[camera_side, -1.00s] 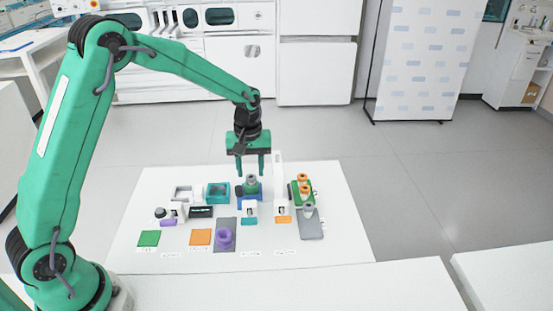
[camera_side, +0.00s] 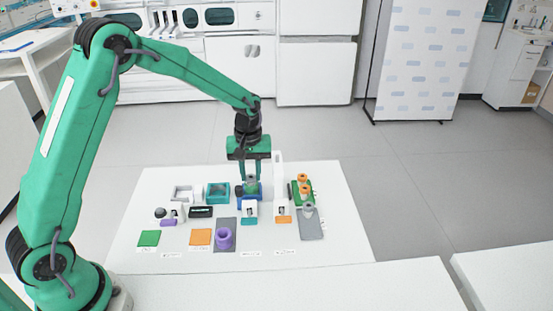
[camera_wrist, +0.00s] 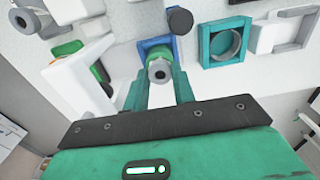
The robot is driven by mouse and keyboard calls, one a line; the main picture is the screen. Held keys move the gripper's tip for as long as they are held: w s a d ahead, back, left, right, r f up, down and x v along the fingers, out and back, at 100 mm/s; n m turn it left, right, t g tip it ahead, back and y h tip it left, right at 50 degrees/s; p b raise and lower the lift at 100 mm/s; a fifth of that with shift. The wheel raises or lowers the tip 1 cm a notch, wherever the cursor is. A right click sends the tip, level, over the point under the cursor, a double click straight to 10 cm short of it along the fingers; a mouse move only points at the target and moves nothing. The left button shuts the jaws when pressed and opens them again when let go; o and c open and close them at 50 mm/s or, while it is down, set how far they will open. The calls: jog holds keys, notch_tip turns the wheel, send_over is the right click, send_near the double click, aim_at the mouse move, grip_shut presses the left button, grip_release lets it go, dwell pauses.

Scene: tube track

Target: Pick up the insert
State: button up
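The insert appears to be a small green piece with a grey ring top (camera_wrist: 160,72). It stands upright in a blue square holder (camera_wrist: 146,46). In the side view the insert (camera_side: 251,184) is partly covered by my fingers, and the blue holder (camera_side: 254,196) shows below it. My gripper (camera_side: 251,178) points straight down with one finger on each side of the insert. In the wrist view my gripper (camera_wrist: 160,84) has its fingers close beside the insert. I cannot tell whether they press on it.
A teal square holder (camera_wrist: 224,42) and a black-topped post (camera_wrist: 180,20) stand close by. A green rack with orange rings (camera_side: 304,188) is to the right. A purple ring (camera_side: 225,237) sits on a grey plate in front. The white table's right front is clear.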

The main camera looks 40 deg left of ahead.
jog(key=shift+r, duration=2.8)
jog(key=shift+r, duration=0.1)
